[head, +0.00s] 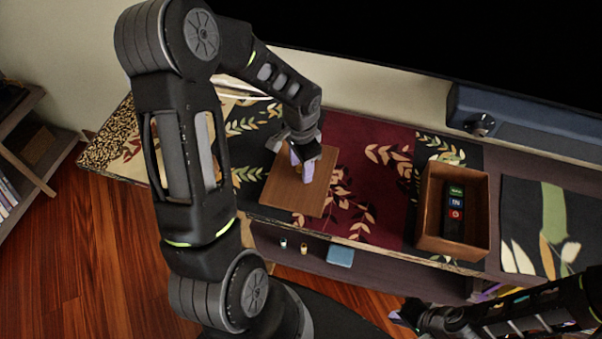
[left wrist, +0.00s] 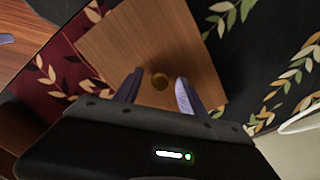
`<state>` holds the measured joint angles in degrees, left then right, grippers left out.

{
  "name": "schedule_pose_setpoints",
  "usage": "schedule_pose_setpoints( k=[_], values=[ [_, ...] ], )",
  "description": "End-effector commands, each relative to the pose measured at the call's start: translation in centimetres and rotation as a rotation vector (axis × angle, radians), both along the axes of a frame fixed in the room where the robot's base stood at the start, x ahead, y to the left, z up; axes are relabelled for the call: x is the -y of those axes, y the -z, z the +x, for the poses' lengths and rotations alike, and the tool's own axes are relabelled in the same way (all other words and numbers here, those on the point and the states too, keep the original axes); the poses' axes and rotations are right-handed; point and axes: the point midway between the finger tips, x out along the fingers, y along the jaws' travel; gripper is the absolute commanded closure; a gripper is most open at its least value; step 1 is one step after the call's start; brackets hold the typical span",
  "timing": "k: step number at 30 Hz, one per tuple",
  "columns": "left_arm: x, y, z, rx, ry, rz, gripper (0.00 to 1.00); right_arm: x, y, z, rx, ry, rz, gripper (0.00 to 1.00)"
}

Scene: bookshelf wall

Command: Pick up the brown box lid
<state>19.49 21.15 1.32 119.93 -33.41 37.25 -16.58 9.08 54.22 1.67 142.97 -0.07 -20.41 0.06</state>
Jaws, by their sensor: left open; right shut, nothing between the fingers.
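The brown box lid (head: 291,196) lies flat on the patterned cloth of the shelf top, left of the brown box. My left gripper (head: 302,171) is right over the lid, pointing down, and hides part of it. In the left wrist view the lid (left wrist: 145,45) shows a round knob (left wrist: 160,81). The open fingers of my left gripper (left wrist: 157,90) stand on either side of the knob; I cannot tell if they touch it. My right gripper (head: 402,314) is at the lower right in the head view, away from the lid, shut and empty.
The open brown box (head: 428,214) holds a black remote-like item (head: 455,214) with coloured buttons. A dark blue bar-shaped device (head: 530,122) stands at the back right. Small items and a blue box (head: 340,256) sit on the lower shelf. The patterned cloth (head: 375,165) between lid and box is clear.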

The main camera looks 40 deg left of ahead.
Motion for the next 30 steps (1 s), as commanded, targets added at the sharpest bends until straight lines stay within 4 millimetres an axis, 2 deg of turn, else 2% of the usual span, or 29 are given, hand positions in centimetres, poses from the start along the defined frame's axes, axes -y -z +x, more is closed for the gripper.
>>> schedule_pose_setpoints(
  k=[14,30],
  values=[
    [-0.01,-0.05,0.02,0.000,0.000,0.000,0.52,0.00,0.00,0.00,0.000,0.000,0.000,1.00],
    [-0.01,-0.06,0.02,0.000,0.000,0.000,0.96,0.00,0.00,0.00,0.000,0.000,0.000,1.00]
  ],
)
